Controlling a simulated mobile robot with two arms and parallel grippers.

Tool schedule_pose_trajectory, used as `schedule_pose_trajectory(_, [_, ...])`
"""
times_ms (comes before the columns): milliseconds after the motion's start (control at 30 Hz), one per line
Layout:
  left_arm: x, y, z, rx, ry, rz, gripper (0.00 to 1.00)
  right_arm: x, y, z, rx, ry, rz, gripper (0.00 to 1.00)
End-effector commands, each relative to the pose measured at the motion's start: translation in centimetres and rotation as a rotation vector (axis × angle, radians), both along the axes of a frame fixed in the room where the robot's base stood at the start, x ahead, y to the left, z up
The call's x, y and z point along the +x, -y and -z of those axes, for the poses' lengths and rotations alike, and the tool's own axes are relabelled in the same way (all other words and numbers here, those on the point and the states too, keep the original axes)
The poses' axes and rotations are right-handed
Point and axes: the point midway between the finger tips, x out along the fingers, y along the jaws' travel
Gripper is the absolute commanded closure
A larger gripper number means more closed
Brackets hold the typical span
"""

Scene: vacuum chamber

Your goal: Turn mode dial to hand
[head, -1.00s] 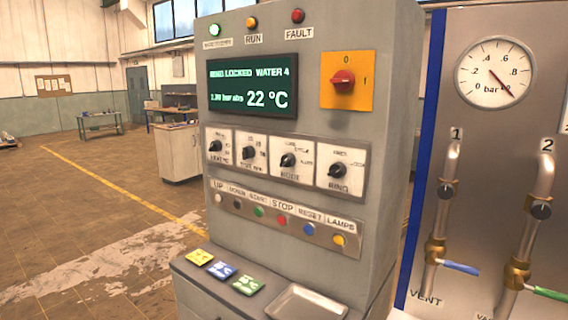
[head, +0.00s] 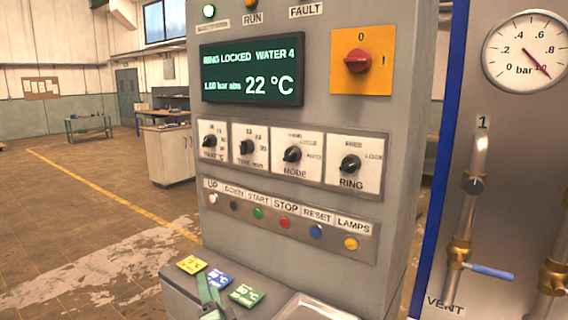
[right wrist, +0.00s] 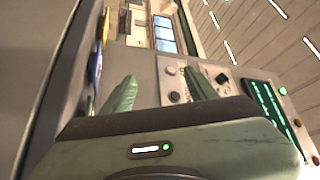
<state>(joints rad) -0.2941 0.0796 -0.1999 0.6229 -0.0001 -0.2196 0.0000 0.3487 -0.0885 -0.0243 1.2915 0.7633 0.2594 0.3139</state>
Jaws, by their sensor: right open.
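The mode dial (head: 292,154) is a black knob on a white plate, third from the left in the row on the grey console. Its small labels are blurred, and I cannot tell which one it points to. My right gripper (head: 209,292) shows green fingers low in the head view, over the coloured tags and well below the dial. In the right wrist view its two green fingers (right wrist: 160,88) stand apart with nothing between them. I cannot pick out the mode dial in that view. My left gripper is out of view.
The ring dial (head: 350,164) and two other dials flank the mode dial. A row of buttons (head: 284,222) lies below. A display (head: 252,70) and a red switch (head: 358,60) sit above. Coloured tags (head: 247,295) and a metal tray (head: 318,306) lie on the ledge.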

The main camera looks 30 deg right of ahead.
Motion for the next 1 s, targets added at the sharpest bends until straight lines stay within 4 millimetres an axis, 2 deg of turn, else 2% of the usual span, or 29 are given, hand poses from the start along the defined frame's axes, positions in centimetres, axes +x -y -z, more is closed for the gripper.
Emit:
schedule_pose_trajectory(33, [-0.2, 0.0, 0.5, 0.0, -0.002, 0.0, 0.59, 1.1, 1.6, -5.9, 0.128, 0.14, 0.055, 0.42])
schedule_pose_trajectory(67, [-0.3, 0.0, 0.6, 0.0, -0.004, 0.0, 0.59, 1.4, 2.9, -9.1, 0.214, 0.224, 0.091, 0.42])
schedule_pose_trajectory(100, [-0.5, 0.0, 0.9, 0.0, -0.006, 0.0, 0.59, 1.3, 4.6, -13.4, 0.339, 0.338, 0.137, 0.42])
schedule_pose_trajectory(133, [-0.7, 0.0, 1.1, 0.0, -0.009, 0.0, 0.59, 1.0, 6.1, -16.5, 0.441, 0.427, 0.172, 0.42])
schedule_pose_trajectory(200, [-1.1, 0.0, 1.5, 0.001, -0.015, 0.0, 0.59, -0.2, 9.2, -22.4, 0.684, 0.618, 0.243, 0.42])
schedule_pose_trajectory(300, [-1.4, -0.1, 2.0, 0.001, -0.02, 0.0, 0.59, -2.5, 12.6, -27.9, 1.017, 0.834, 0.324, 0.42])
schedule_pose_trajectory(400, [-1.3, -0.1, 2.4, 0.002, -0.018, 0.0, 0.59, -4.3, 14.2, -30.7, 1.301, 0.974, 0.381, 0.42])
schedule_pose_trajectory(500, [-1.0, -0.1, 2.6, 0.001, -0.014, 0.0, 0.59, -5.3, 14.6, -32.1, 1.502, 1.046, 0.418, 0.42])
schedule_pose_trajectory(600, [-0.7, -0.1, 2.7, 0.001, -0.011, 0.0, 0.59, -5.8, 14.6, -32.6, 1.613, 1.077, 0.441, 0.42])
schedule_pose_trajectory(767, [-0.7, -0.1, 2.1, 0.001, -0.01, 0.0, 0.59, -5.6, 15.5, -33.0, 1.651, 1.086, 0.452, 0.42])
schedule_pose_trajectory(1000, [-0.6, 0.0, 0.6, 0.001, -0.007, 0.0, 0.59, -4.2, 19.2, -33.1, 1.645, 1.087, 0.452, 0.42])
